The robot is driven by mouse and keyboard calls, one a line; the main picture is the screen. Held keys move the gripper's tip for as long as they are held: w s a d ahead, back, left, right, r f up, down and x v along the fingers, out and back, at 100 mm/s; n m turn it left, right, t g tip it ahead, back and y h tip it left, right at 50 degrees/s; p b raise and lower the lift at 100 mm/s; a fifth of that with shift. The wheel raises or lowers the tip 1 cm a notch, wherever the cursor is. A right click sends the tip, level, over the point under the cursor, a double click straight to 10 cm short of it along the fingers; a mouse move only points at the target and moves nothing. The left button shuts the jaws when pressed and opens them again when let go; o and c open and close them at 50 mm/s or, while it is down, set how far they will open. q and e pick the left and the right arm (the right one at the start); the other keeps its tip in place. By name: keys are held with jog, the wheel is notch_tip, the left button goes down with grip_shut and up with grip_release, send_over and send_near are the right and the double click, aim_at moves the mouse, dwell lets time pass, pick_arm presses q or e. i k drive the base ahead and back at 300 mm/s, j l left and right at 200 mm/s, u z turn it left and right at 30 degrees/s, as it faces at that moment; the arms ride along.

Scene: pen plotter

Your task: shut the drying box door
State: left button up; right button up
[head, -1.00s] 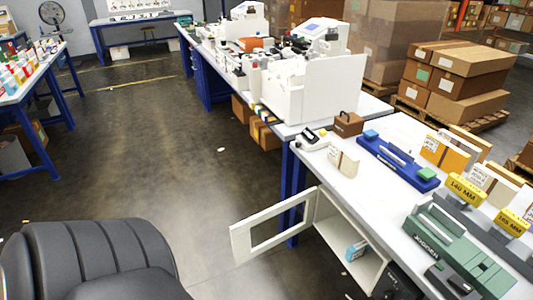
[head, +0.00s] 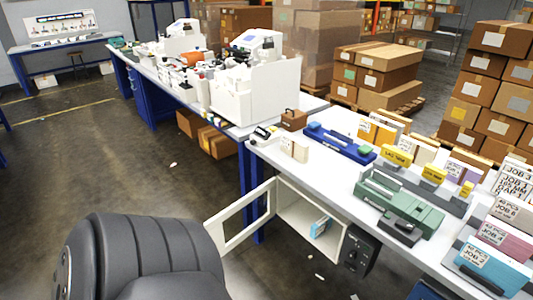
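The drying box (head: 338,240) is a white box mounted under the front edge of the white work table. Its door (head: 241,222), a white frame with a window opening, stands open and swings out to the left from the box's left side. A small blue and white item (head: 320,227) lies inside the box. Neither of my grippers shows in the head view.
A black control unit (head: 358,250) sits right of the box. The table (head: 345,150) carries a green device (head: 400,200), a blue tray and job cards.

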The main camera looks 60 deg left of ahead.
aim_at(214, 225)
jog(key=j+z, duration=0.1)
jog(key=j, duration=0.35)
jog(key=k+j, duration=0.15)
jog(key=j, duration=0.35)
jog(key=j+z, duration=0.15)
jog(key=j, duration=0.3)
jog(key=k+j, duration=0.15)
jog(key=j, duration=0.3)
jog(key=k+j, duration=0.1)
jog(key=j, duration=0.4)
jog(key=k+j, duration=0.1)
jog(key=j, duration=0.4)
jog(key=k+j, duration=0.1)
jog(key=j, duration=0.4)
jog(key=k+j, duration=0.1)
jog(key=j, duration=0.4)
jog(key=k+j, duration=0.1)
jog(key=j, duration=0.4)
jog(key=j+z, duration=0.05)
